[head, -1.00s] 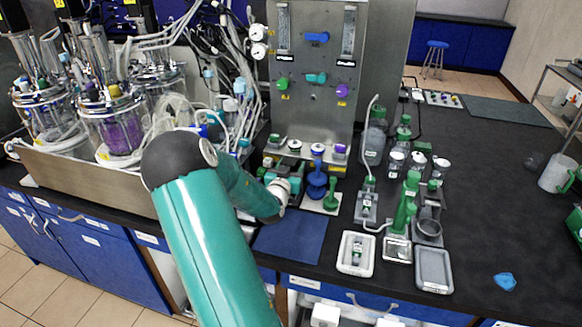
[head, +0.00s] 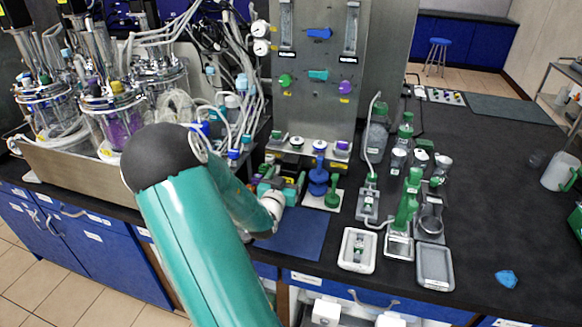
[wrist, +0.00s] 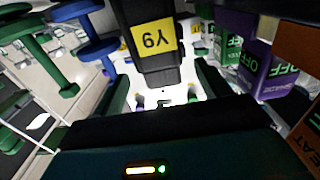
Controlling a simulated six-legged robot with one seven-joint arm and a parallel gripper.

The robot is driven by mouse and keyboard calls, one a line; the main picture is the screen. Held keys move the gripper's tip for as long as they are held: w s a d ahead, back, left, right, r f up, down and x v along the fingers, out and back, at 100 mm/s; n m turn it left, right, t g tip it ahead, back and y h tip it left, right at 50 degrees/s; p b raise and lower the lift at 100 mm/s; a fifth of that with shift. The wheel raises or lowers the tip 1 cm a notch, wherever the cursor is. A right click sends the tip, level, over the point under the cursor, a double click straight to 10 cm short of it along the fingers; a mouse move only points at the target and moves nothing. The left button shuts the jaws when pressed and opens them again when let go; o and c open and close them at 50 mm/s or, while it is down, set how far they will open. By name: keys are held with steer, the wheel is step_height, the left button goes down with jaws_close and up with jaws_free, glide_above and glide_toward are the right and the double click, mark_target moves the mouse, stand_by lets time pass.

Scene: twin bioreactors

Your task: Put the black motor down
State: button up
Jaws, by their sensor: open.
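The black motor (wrist: 150,35) shows in the wrist view as a dark block with a yellow label that reads upside down. It stands upright at the top middle of that view. My gripper (wrist: 163,90) has its two dark green fingers apart, with a bright gap between them. The motor's lower end is just beyond this gap, and I see no finger pressing on it. In the head view my gripper (head: 278,182) is low over the bench, left of the blue spool-like part (head: 318,178). I cannot make out the motor clearly there, as my arm and gripper crowd that spot.
A blue mat (head: 295,235) lies bare at the bench's front. A green knobbed part (head: 333,196) stands on a pale plate, close right of my gripper. A steel panel (head: 305,110) rises behind. The glass vessels (head: 110,120) stand left.

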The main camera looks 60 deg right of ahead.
steer(key=a, duration=0.5)
steer(key=shift+s, duration=0.4)
